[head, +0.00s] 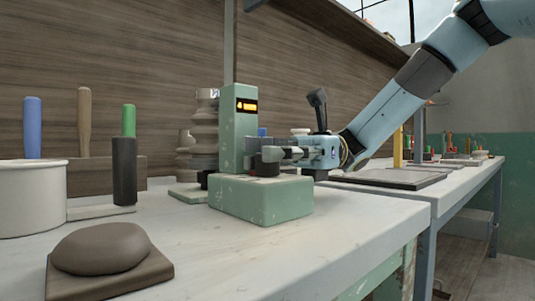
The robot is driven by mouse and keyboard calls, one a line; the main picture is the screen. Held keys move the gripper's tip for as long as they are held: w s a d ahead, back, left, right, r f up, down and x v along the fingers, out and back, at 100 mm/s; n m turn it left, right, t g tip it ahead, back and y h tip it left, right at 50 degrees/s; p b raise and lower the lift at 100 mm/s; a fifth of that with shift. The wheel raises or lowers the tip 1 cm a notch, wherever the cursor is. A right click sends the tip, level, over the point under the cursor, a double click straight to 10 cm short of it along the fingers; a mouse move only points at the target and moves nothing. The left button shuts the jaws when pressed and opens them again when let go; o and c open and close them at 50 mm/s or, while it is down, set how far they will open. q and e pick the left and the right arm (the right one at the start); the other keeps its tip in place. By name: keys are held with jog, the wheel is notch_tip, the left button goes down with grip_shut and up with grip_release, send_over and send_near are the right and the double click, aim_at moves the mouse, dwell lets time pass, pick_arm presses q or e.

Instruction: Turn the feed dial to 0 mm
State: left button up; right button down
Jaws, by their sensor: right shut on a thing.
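A pale green machine (260,200) stands on the bench in the middle of the head view, with a blocky base and an upright column. A small lit orange display (246,106) is on the column; its reading is too small to make out. The feed dial (266,167) is a dark round knob low on the column's right side. My right gripper (272,154) comes in from the right, level, and is shut on the feed dial. The fingers hide part of the dial, and no dial marking can be read. My left gripper is not in view.
A lump of clay on a brown slab (108,283) lies at the front left. A white round tub (32,200) and a rack of blue, wooden and green handles stand behind it. A dark tray (390,178) lies at right. Bare bench lies in front of the machine.

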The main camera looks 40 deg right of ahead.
jog(key=shift+f, duration=0.1)
dwell(0.3)
jog(key=c, duration=0.9)
grip_release()
jog(key=shift+c, duration=0.2)
jog(key=shift+d, duration=0.15)
jog(key=shift+w+d, duration=0.1)
jog(key=shift+d, duration=0.15)
jog(key=d, duration=0.7)
jog(key=shift+w+d, duration=0.15)
jog(key=shift+w, duration=0.1)
